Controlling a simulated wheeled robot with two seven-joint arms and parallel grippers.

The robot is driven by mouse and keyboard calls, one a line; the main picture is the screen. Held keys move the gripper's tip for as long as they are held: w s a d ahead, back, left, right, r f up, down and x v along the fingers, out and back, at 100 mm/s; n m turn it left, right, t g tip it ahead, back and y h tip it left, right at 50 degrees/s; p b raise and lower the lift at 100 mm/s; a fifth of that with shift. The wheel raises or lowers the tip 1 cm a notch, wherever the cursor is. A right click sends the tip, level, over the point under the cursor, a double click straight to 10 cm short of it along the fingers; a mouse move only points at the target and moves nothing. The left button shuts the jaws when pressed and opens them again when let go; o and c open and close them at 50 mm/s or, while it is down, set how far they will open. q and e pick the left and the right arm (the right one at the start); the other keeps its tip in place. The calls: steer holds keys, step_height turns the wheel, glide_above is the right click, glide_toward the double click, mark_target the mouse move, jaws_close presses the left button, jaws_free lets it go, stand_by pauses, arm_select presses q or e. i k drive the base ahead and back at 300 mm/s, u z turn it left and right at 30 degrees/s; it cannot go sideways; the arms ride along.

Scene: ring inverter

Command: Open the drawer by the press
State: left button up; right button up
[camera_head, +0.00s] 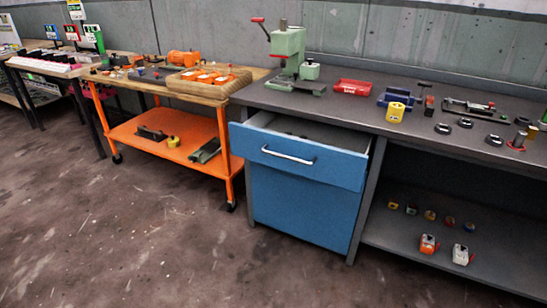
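The blue drawer (315,162) is in the cabinet under the dark workbench, right of centre. It stands partly pulled out, with its open top showing a dark inside. Its silver bar handle (288,155) is on the drawer front. The pale green press (288,52), with a red-tipped lever, stands on the bench above and just behind the drawer. Neither of my grippers is in view.
A blue cabinet door (300,208) is below the drawer. An orange cart (160,137) with a wooden top stands close to its left. A lower shelf (445,240) with small items is at the right. The floor (140,240) in front is clear.

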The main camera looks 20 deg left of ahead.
mark_target(333, 155)
steer(key=u, duration=0.65)
steer(key=i, duration=0.8)
steer(key=u, duration=0.25)
